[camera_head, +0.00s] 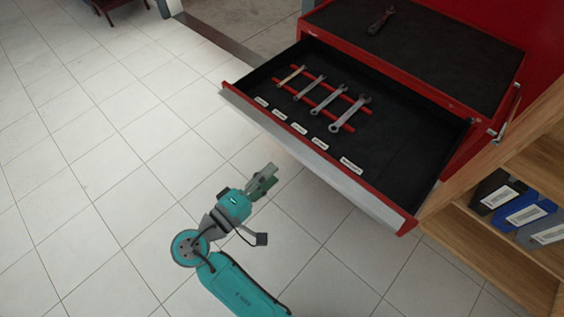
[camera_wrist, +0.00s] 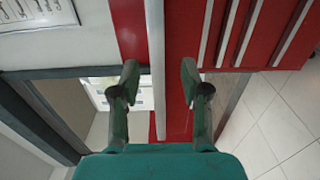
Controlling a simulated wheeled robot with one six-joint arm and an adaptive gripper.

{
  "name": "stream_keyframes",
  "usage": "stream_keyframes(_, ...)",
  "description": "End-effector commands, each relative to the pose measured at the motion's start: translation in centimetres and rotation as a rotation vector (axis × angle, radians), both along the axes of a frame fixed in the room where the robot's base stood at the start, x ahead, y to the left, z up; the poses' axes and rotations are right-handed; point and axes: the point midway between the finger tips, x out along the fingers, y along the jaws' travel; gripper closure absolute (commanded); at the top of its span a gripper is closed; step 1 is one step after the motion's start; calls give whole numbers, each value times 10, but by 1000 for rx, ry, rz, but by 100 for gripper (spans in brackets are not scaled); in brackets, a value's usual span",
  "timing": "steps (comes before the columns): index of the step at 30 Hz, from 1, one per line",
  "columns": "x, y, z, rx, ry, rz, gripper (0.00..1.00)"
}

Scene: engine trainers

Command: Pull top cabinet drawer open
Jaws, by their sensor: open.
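The top drawer of the red cabinet stands pulled well out in the head view, with a pale grey front (camera_head: 310,155) and a black-lined tray (camera_head: 400,150). Several wrenches lie across red rails in it, with white labels along the front. My gripper (camera_head: 268,179) is open and empty, in front of the drawer's left half, with floor visible between them in the head view. In the wrist view, my gripper (camera_wrist: 158,80) has its fingers spread either side of a pale vertical strip that looks like the drawer front (camera_wrist: 156,50); contact cannot be told.
The red cabinet (camera_head: 500,70) has a dark top mat with a wrench (camera_head: 381,20) on it. A wooden shelf (camera_head: 500,245) with several binders stands close at the right. Lower drawers with silver handles (camera_wrist: 250,30) show in the wrist view.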

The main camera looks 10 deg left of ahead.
Motion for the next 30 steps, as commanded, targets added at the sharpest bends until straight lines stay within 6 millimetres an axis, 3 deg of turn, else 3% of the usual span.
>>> stream_keyframes(9, -22, 16, 0, -1, 1, -1, 54)
stream_keyframes(26, -22, 16, -1, 0, 1, -1, 54)
stream_keyframes(30, -17, 4, -13, -3, 22, 18, 54)
